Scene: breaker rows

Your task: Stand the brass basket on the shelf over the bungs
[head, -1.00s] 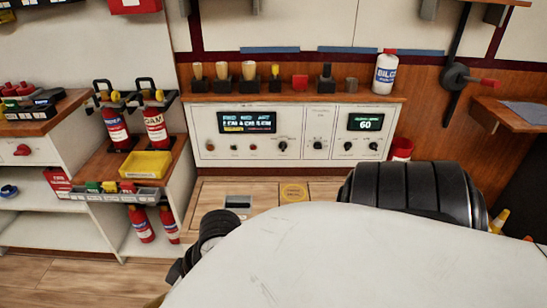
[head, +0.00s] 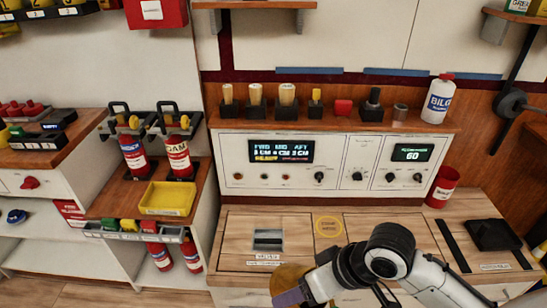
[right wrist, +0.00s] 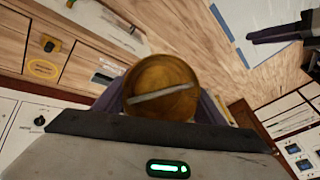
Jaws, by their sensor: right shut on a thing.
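My right gripper (head: 290,285) is shut on the brass basket (head: 292,275), low in the head view in front of the wooden counter. In the right wrist view the basket (right wrist: 160,88) is a round brass shape between the fingers, with a pale bar across it. Several pale tapered bungs (head: 287,94) stand in black holders on the console top. Above them a wooden shelf (head: 255,5) on brackets shows at the top edge; its upper surface is mostly cut off.
The console (head: 340,150) with displays and knobs stands under the bungs. A white bottle (head: 437,100) stands at the right end of its top. A red can (head: 442,187) is on the counter. Two fire extinguishers (head: 178,155) and a yellow tray (head: 167,198) are left.

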